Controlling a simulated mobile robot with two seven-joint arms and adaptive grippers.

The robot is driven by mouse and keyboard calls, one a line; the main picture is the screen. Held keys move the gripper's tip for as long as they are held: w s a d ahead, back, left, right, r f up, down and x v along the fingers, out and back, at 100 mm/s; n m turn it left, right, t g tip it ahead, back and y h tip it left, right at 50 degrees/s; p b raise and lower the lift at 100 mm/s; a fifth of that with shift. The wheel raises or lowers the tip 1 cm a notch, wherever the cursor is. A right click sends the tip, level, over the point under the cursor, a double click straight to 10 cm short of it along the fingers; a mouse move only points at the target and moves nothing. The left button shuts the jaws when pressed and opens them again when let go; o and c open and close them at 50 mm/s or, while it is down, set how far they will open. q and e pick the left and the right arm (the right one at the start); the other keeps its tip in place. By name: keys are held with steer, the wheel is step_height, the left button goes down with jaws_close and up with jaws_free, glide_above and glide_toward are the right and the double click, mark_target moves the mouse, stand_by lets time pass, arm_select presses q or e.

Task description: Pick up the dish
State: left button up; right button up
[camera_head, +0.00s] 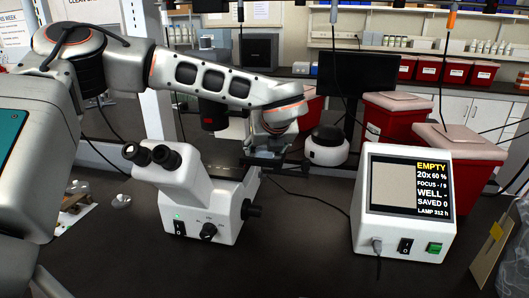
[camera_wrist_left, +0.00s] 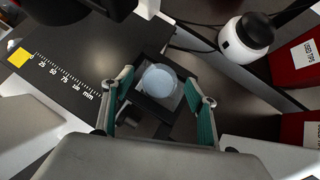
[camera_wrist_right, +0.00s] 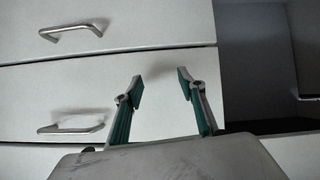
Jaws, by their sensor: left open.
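The dish (camera_wrist_left: 160,79) is a round, pale blue disc lying on the dark stage of the white microscope (camera_wrist_left: 180,108). My left gripper (camera_wrist_left: 159,84) is open, with one teal-padded finger on each side of the dish and visible gaps between. I cannot tell its height above the stage. In the head view, the left arm reaches behind the microscope (camera_head: 200,203), and the fingers are hard to make out beside the stage. The dish cannot be made out there. My right gripper (camera_wrist_right: 161,84) is open and empty in its wrist view, in front of drawers; the head view does not show it.
A white display unit (camera_head: 403,203) reading "EMPTY" stands to the right of the microscope. A white device with a black top (camera_head: 327,146) sits behind. Red bins (camera_head: 394,118) line the right back. A small clear item (camera_head: 121,201) lies left of the microscope. Bench between microscope and display is mostly clear.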

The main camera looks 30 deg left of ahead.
arm_select(q)
steer(key=shift+w+f, duration=0.1)
steer(key=shift+w, duration=0.05)
steer(key=c, duration=1)
steer(key=shift+o, duration=0.2)
steer(key=shift+r, duration=0.65)
step_height(320, 180, up, 2)
steer(key=shift+r+b, duration=0.1)
steer(key=shift+b, duration=0.4)
steer(key=s+d+b, duration=0.3)
steer(key=s+d, duration=0.7)
steer(key=s, duration=0.4)
steer(key=shift+s+d, duration=0.25)
steer(key=shift+d, duration=0.15)
